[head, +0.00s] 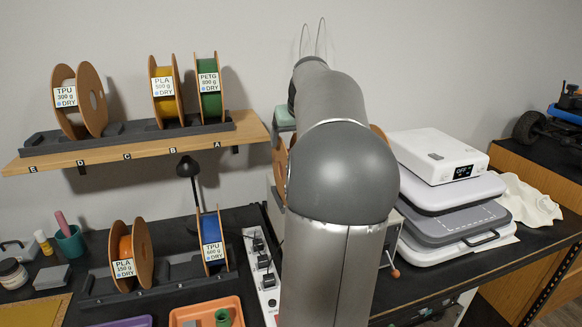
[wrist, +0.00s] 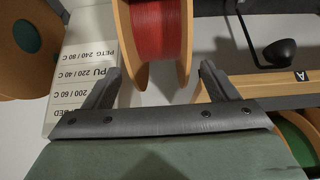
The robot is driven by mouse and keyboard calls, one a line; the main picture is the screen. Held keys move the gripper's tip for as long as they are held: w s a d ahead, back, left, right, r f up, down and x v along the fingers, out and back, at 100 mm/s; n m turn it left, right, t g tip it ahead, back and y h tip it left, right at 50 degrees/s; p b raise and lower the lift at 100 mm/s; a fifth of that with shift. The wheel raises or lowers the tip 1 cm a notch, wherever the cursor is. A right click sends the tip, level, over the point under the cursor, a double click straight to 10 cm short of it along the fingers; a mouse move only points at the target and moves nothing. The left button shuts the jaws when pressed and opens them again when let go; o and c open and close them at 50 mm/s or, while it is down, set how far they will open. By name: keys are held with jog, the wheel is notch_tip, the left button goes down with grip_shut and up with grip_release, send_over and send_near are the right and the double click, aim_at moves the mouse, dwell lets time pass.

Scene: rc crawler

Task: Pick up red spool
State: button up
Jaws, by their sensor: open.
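The red spool (wrist: 161,28) is at the top middle of the wrist view, with red filament between two tan flanges. My gripper (wrist: 162,72) is open, with one dark finger at each side of the spool's near end. The fingers look apart from the flanges; I cannot tell the depth between them. In the head view my arm covers most of the area behind it, so the red filament and the gripper's fingers cannot be made out there.
The shelf (head: 180,140) holds several spools at left; its edge also shows in the wrist view (wrist: 270,90). A black lamp head (wrist: 280,50) is right of the spool. A printed white card (wrist: 75,85) and another spool (wrist: 22,65) are left.

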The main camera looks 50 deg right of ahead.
aim_at(279, 154)
jog(key=shift+p+x, duration=1.15)
jog(key=shift+x, duration=1.7)
jog(key=shift+c, duration=0.3)
jog(key=shift+r, duration=0.1)
grip_shut()
